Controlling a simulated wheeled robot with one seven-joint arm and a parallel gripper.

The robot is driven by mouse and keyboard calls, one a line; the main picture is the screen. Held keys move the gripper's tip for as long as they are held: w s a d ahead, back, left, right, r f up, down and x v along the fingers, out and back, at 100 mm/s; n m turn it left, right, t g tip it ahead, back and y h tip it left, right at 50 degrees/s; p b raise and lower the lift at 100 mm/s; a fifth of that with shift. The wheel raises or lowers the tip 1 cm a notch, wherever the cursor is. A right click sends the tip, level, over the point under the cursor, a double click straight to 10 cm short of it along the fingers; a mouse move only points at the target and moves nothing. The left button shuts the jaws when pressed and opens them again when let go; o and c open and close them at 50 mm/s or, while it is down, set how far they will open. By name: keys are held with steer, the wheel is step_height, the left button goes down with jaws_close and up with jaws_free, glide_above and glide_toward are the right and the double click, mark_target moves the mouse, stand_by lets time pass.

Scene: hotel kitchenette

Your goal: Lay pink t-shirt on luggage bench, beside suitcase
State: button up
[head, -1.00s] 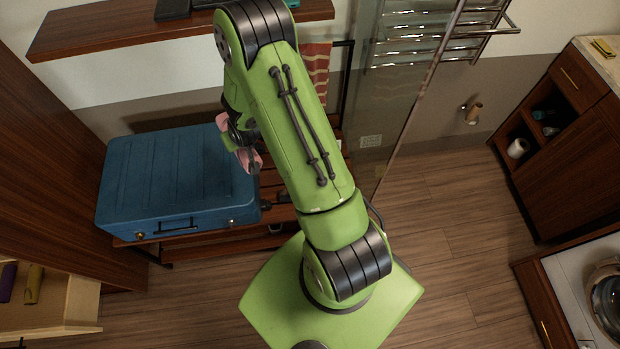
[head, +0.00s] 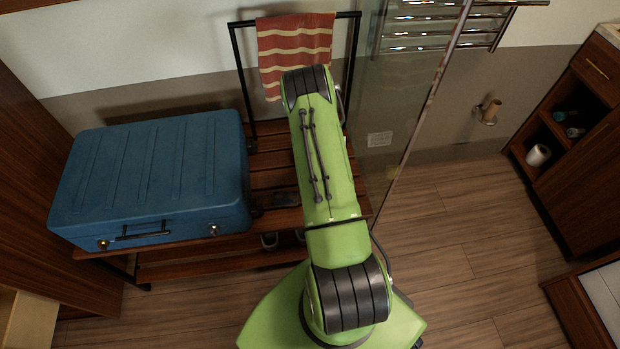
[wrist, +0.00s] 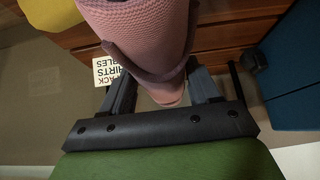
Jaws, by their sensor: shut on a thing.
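The pink t-shirt (wrist: 140,35), rolled up, is between the fingers of my gripper (wrist: 162,80) in the wrist view. My gripper is shut on it; my arm hides both in the head view. The blue suitcase (head: 150,175) lies closed on the left part of the slatted wooden luggage bench (head: 270,160). In the wrist view the suitcase (wrist: 295,80) is at the right, apart from the shirt. Bench slats (wrist: 225,40) show behind the shirt. Whether the shirt touches the bench, I cannot tell.
A red striped towel (head: 290,45) hangs on the rail behind the bench. A printed card (wrist: 107,70) shows in the wrist view. A glass panel (head: 410,90) stands right of the bench.

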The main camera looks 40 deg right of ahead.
step_height(320, 180, down, 7)
steer(key=shift+f+b, duration=0.1)
steer(key=shift+b, duration=0.85)
steer(key=o, duration=1.2)
steer(key=shift+c, duration=0.2)
